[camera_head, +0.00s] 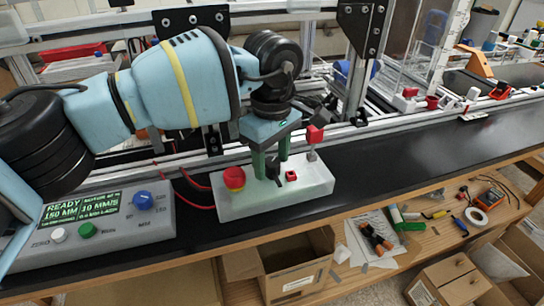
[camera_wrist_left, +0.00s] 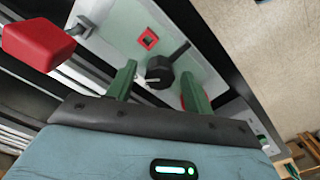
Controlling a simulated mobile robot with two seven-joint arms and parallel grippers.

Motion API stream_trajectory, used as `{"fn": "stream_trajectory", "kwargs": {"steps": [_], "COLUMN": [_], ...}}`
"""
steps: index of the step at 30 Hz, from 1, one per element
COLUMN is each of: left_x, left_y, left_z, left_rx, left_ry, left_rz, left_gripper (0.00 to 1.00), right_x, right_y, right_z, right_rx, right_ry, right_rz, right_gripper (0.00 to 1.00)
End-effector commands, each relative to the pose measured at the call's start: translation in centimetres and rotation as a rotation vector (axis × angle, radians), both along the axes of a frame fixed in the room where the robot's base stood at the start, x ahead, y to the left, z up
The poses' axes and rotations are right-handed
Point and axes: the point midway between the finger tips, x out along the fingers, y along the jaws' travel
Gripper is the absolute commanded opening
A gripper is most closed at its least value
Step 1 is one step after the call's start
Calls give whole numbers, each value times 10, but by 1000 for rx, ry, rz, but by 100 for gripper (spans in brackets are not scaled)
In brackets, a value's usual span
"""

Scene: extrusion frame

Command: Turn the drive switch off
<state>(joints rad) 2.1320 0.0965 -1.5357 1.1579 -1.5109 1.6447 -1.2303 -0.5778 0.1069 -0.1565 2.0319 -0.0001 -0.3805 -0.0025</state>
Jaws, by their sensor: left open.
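A pale switch box (camera_head: 235,207) stands on the black bench. It carries a red mushroom button (camera_head: 234,178), a small red square part (camera_head: 291,176) and an upright lever with a red block-shaped cap (camera_head: 315,134). The cap looms close in the left wrist view (camera_wrist_left: 38,40). A black switch with a stubby handle (camera_wrist_left: 160,68) is on the box's face; no label on it can be read. My left gripper (camera_head: 272,168) points down over the box, its green fingers open. In the left wrist view the black switch shows between the fingertips (camera_wrist_left: 160,85); contact cannot be told.
A grey control console (camera_head: 110,220) with a green display and a blue knob (camera_head: 142,200) stands to the left. Red cables run to the box. An aluminium frame is behind. The black bench top (camera_head: 400,165) is clear to the right. An open cardboard box (camera_head: 295,265) is below in front.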

Motion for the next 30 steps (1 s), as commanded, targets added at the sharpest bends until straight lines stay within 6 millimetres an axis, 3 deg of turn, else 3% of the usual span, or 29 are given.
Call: {"fn": "stream_trajectory", "kwargs": {"steps": [8, 18, 30], "left_x": [0, 0, 0], "left_y": [0, 0, 0], "left_z": [-1, -1, 1], "left_rx": [-1, 0, -1], "left_ry": [-1, 0, -1], "left_rz": [0, 0, 84], "left_gripper": [50, 7, 7], "right_x": [0, 0, 4], "right_y": [0, 0, 0], "right_z": [0, 0, 8], "right_rx": [0, -1, 0], "right_ry": [0, 0, -10], "right_rz": [0, -1, -1], "right_gripper": [0, 0, 0]}}
